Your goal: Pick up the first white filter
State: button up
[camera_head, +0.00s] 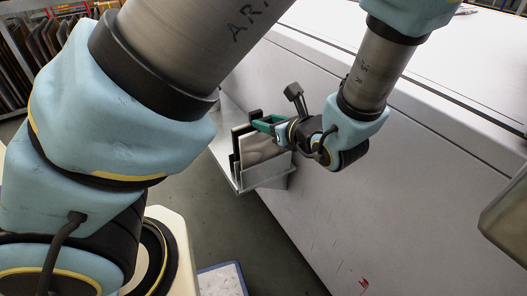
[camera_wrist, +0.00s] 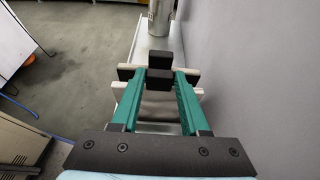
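A second pale edge (camera_wrist: 131,91) is nearer the wrist. The head view shows a pale panel face (camera_head: 262,149) in the holder below the fingers. The pads hide whether they touch the panel.
The metal holder (camera_head: 225,163) is fixed to the white machine (camera_head: 340,190), whose wall runs close along the right in the wrist view. A metal cylinder (camera_wrist: 160,17) stands further along the ledge. Grey floor (camera_wrist: 85,40) lies open to the left.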

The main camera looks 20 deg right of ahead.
grip_shut()
dwell(0.5)
